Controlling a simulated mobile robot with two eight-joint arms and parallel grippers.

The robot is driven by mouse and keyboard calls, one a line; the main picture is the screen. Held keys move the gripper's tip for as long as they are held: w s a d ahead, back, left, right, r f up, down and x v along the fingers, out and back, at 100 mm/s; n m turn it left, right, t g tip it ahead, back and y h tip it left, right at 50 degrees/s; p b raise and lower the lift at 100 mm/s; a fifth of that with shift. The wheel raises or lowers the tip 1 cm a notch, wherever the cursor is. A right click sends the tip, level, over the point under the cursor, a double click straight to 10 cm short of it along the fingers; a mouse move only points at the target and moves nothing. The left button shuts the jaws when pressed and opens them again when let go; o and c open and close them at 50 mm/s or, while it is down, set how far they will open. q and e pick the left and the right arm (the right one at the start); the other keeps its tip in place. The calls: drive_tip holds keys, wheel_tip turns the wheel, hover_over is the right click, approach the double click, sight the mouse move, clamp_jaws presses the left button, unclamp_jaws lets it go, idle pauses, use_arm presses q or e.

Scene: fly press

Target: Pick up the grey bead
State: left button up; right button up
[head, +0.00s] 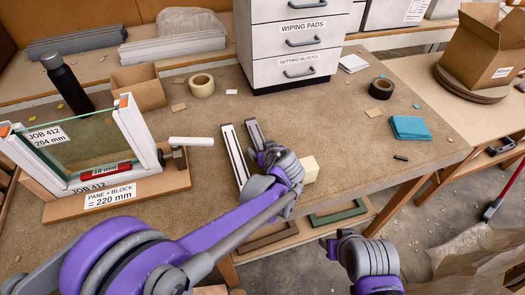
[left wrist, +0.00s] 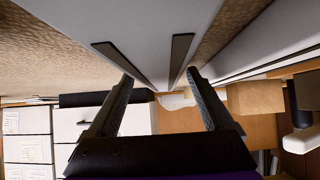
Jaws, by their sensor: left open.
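I cannot tell whether this surface is the grey bead, and I cannot pick the bead out surely in the head view.
A glass pane fixture (head: 130,190) stands at the left of the bench, beside a dark bottle (head: 66,84). A drawer cabinet (head: 290,40) stands behind. Tape rolls (head: 201,85), a blue cloth stack (head: 410,128) and a cream block (head: 310,169) lie around.

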use_arm(q)
drive_tip(key=shift+w+f, duration=0.15)
drive_tip(key=shift+w, duration=0.05)
drive_tip(key=shift+s, duration=0.1)
clamp_jaws()
idle(0.4)
wheel_tip(320, 180, up, 10)
drive_tip(key=shift+r+p, duration=0.1)
drive_tip(key=shift+p, duration=0.3)
